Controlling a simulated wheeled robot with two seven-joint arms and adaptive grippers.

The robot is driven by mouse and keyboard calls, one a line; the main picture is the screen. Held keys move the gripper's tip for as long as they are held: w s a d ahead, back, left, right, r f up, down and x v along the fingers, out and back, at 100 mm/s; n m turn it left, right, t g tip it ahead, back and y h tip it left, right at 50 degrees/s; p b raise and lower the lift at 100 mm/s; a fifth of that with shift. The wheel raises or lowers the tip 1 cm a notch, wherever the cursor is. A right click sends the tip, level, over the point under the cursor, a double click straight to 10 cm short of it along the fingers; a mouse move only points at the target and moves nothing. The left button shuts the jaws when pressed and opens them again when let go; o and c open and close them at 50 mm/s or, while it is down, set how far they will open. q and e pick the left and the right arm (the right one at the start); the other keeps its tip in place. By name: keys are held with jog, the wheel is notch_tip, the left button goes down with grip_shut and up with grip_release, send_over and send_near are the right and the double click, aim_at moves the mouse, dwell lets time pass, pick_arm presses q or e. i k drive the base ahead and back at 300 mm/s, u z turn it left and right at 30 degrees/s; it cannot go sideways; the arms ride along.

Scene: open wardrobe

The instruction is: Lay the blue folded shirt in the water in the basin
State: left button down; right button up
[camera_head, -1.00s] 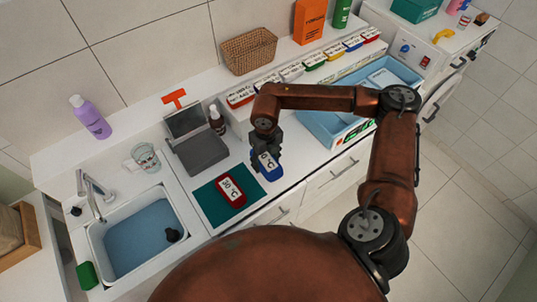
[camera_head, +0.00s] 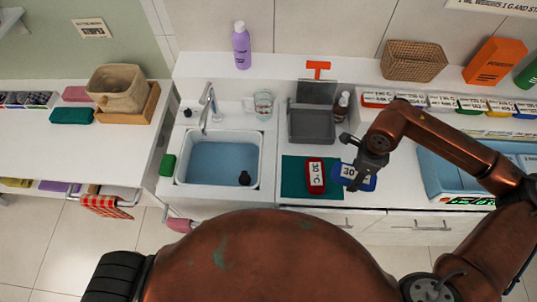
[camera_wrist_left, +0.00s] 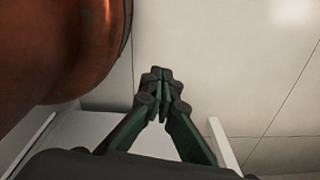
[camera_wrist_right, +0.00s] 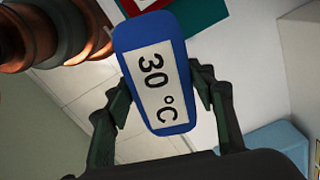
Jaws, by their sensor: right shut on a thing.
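My right gripper (camera_head: 356,176) is shut on a blue plaque (camera_head: 367,184) marked 30 °C. It holds it at the right edge of the teal mat; whether the plaque touches the counter is unclear. The plaque also fills the middle of the right wrist view (camera_wrist_right: 157,80). The white basin (camera_head: 180,172) holds blue water (camera_head: 222,158), with a small dark object (camera_head: 244,178) in it. I cannot make out a blue folded shirt for certain; pale blue cloth-like stuff (camera_head: 522,160) lies in the blue tray (camera_head: 437,180). My left gripper (camera_wrist_left: 160,95) is shut and empty.
A red plaque (camera_head: 316,175) lies on the teal mat (camera_head: 292,172). A grey scale-like device (camera_head: 311,127), glass jug (camera_head: 263,105) and brown bottle (camera_head: 342,105) stand behind. The tap (camera_head: 208,104) rises behind the basin.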

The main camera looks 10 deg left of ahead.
aim_at(228, 170)
jog(key=k, duration=0.5)
jog(key=z, duration=2.2)
jog(key=k, duration=1.6)
jog(key=u, duration=2.1)
jog(key=i, duration=0.55)
jog(key=u, duration=0.05)
